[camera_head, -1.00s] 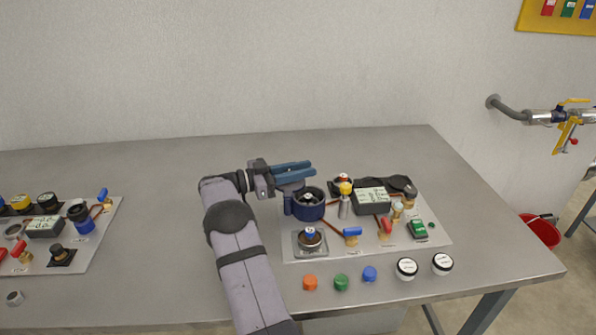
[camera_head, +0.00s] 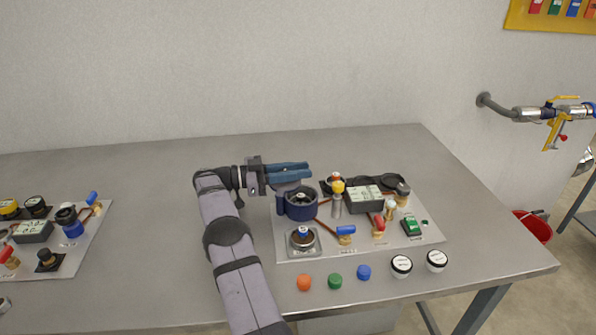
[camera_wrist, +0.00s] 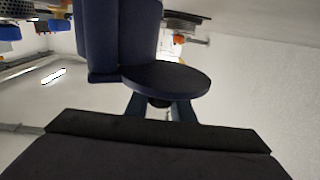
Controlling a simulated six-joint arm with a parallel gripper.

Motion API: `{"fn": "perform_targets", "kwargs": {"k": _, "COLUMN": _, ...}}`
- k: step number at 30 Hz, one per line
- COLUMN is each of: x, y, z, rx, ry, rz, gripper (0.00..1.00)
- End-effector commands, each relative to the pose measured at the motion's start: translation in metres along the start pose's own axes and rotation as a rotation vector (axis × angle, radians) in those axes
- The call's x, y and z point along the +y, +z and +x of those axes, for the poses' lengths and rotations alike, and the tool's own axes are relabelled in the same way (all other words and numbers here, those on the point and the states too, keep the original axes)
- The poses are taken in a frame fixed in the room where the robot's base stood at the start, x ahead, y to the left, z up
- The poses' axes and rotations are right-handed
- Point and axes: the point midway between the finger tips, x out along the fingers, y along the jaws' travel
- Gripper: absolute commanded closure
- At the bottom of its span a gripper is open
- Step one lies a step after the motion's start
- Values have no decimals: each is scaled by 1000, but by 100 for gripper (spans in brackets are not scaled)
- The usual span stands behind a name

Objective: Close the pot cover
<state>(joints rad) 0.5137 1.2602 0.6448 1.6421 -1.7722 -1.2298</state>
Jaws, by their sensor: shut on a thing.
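The pot is a dark blue round cylinder (camera_head: 301,206) with a block on its left side, on the pale panel. It also fills the top of the wrist view (camera_wrist: 118,35). A dark blue disc, apparently the cover (camera_wrist: 168,79), shows against the pot in the wrist view. My gripper (camera_head: 310,172) lies level just behind and above the pot, pointing right. In the wrist view its blue fingers (camera_wrist: 160,110) are shut on a small dark part at the cover's edge, mostly hidden. I cannot tell whether the cover touches the pot's rim all round.
A yellow-topped post (camera_head: 338,189), a grey display (camera_head: 364,199) and blue (camera_head: 346,230) and red (camera_head: 379,223) valve handles stand right of the pot. A black-topped fitting (camera_head: 303,238) stands in front. Loose caps (camera_head: 335,281) line the table front. The table behind is clear.

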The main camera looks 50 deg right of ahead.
Motion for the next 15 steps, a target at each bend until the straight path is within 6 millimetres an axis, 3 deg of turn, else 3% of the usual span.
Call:
{"fn": "perform_targets", "kwargs": {"k": 3, "x": 0, "y": 0, "z": 0, "rx": 2, "ry": 2, "rz": -1, "gripper": 100}}
{"fn": "perform_targets", "kwargs": {"k": 4, "x": 0, "y": 0, "z": 0, "rx": 2, "ry": 2, "rz": -1, "gripper": 72}}
{"fn": "perform_targets", "kwargs": {"k": 6, "x": 0, "y": 0, "z": 0, "rx": 2, "ry": 1, "rz": -1, "gripper": 60}}
{"fn": "perform_targets", "kwargs": {"k": 15, "x": 0, "y": -1, "z": 0, "rx": 1, "ry": 0, "rz": 0, "gripper": 60}}
